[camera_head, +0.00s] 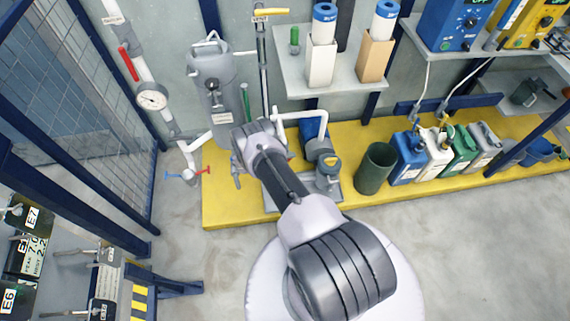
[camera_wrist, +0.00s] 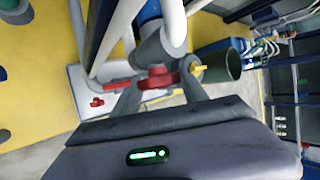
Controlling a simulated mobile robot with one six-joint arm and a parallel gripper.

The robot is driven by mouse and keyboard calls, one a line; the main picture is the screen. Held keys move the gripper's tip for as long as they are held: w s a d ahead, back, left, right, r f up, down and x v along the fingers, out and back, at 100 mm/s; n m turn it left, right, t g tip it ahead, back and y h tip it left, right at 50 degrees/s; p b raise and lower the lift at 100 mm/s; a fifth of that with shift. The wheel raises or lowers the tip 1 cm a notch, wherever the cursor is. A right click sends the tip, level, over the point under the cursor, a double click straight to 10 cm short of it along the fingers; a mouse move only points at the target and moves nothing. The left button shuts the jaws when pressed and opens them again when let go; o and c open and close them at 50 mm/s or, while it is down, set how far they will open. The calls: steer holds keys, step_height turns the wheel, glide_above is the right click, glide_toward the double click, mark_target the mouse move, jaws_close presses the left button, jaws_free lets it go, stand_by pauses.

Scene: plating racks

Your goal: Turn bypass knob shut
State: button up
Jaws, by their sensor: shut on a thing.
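A red knob (camera_wrist: 157,80) shows in the wrist view, in front of the end of a grey pipe fitting. My gripper (camera_wrist: 160,73) has one finger on each side of this knob and is shut on it. No label is readable on the knob, and the fingers cover part of its sides. In the head view my arm hides the gripper and the knob. A second, smaller red knob (camera_wrist: 97,102) sits on the pale plate to the left in the wrist view.
A grey tank (camera_head: 212,85), a pressure gauge (camera_head: 152,97) and a white pipe (camera_head: 290,115) stand close around my arm. A dark green bin (camera_head: 375,168) and several canisters stand right on the yellow platform (camera_head: 235,212). Open floor lies in front.

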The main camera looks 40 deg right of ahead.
steer(key=shift+s+f+h+b, duration=0.15)
steer(key=shift+f+h+b, duration=0.05)
steer(key=shift+h+b, duration=0.1)
steer(key=shift+g, duration=0.3)
steer(key=o, duration=1.4)
steer(key=shift+c, duration=0.2)
steer(key=shift+r, duration=0.1)
steer(key=p+v, duration=0.6)
steer(key=v, duration=1.1)
steer(key=shift+a, duration=0.3)
